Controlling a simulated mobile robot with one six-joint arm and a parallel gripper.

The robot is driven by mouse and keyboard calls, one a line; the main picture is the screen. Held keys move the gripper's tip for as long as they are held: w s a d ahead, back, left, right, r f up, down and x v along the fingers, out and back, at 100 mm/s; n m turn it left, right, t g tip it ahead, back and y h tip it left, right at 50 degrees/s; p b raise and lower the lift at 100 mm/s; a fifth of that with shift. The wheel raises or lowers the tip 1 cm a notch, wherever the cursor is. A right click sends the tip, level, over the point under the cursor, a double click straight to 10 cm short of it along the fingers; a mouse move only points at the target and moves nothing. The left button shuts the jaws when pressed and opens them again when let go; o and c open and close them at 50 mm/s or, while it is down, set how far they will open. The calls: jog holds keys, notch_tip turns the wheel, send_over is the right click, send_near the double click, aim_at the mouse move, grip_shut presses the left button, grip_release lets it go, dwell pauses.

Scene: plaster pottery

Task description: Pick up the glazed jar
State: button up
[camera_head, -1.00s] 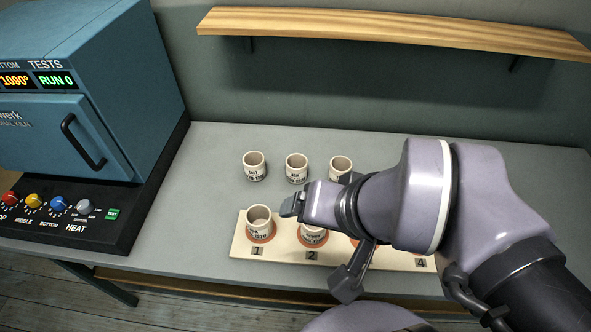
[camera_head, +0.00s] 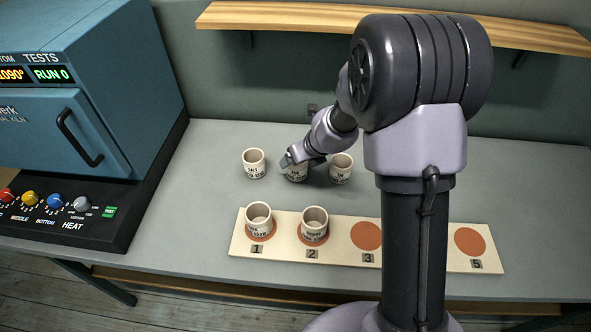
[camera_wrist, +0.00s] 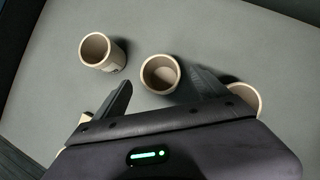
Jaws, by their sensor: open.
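Three pale cylindrical jars with dark lettering stand in the back row on the table: a left jar (camera_head: 254,165), a middle jar (camera_head: 295,174) and a right jar (camera_head: 341,171). Two similar jars stand on the board, on spot 1 (camera_head: 259,221) and spot 2 (camera_head: 314,225). The lettering is too small to tell which is the glazed jar. My gripper (camera_head: 291,160) is open at the middle jar and hides part of its top. In the wrist view the middle jar (camera_wrist: 160,74) shows between my open fingers; contact cannot be told.
The cream board (camera_head: 410,262) has numbered orange spots; spot 3 (camera_head: 366,236) and spot 5 (camera_head: 469,241) are empty, and my arm hides spot 4. A blue kiln (camera_head: 120,80) stands left. A wooden shelf (camera_head: 270,17) hangs behind. The table right of my arm is clear.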

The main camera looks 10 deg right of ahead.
jog(key=b+x, duration=0.2)
jog(key=x, duration=0.5)
jog(key=shift+w+f+b, duration=0.15)
jog(key=shift+f+b, duration=0.15)
jog(key=shift+f, duration=0.05)
jog(key=shift+r, duration=0.1)
jog(key=c, duration=1.6)
